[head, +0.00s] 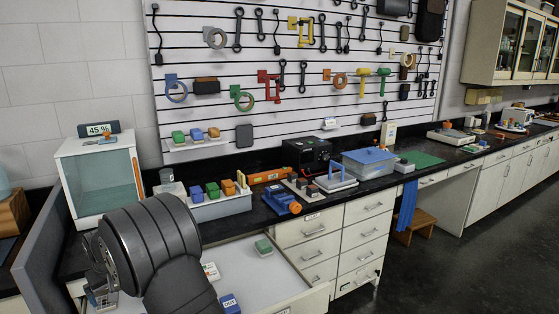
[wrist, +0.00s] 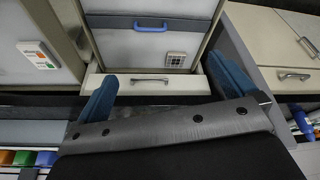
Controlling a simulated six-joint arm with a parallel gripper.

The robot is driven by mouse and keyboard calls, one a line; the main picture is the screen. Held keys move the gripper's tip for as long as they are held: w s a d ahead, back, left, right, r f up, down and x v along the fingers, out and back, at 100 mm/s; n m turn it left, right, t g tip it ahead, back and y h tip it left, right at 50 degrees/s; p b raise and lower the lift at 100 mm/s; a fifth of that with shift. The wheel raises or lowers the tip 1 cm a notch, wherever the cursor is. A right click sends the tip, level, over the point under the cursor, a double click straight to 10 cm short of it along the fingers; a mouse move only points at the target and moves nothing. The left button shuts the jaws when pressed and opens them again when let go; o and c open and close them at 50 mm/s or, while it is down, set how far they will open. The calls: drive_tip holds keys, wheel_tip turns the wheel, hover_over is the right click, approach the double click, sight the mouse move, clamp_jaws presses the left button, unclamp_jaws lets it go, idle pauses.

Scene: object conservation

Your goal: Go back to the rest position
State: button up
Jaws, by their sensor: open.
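My gripper (wrist: 161,72) is open in the wrist view, with its two blue fingers wide apart and nothing between them. In the head view my dark arm fills the lower left, in front of the bench, and the fingers cannot be made out there. The task names no object.
A glass-fronted case (head: 99,178) with a 45 % display stands at the left. A grey bin (head: 222,208) holds coloured blocks. Open floor lies at right.

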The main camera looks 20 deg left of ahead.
drive_tip(key=w+a+f+n+g, duration=0.1)
drive_tip(key=w+f+n, duration=0.1)
drive_tip(key=f+n, duration=0.2)
drive_tip(key=w+a+f+n+g+y, duration=0.1)
drive_tip(key=w+a+f+n, duration=0.1)
drive_tip(key=f+n, duration=0.3)
drive_tip(key=w+a+f+n+g, duration=0.1)
drive_tip(key=w+f+n, duration=0.2)
drive_tip(key=f, duration=0.8)
drive_tip(key=shift+a+f+n+g+y, duration=0.3)
drive_tip(key=shift+a+n, duration=0.05)
drive_tip(key=shift+n, duration=0.75)
drive_tip(key=shift+w+a+f, duration=0.1)
drive_tip(key=shift+w+f, duration=0.05)
drive_tip(key=shift+w, duration=0.1)
drive_tip(key=v, duration=0.7)
drive_tip(key=shift+w+a+r, duration=0.15)
drive_tip(key=shift+w+r, duration=0.15)
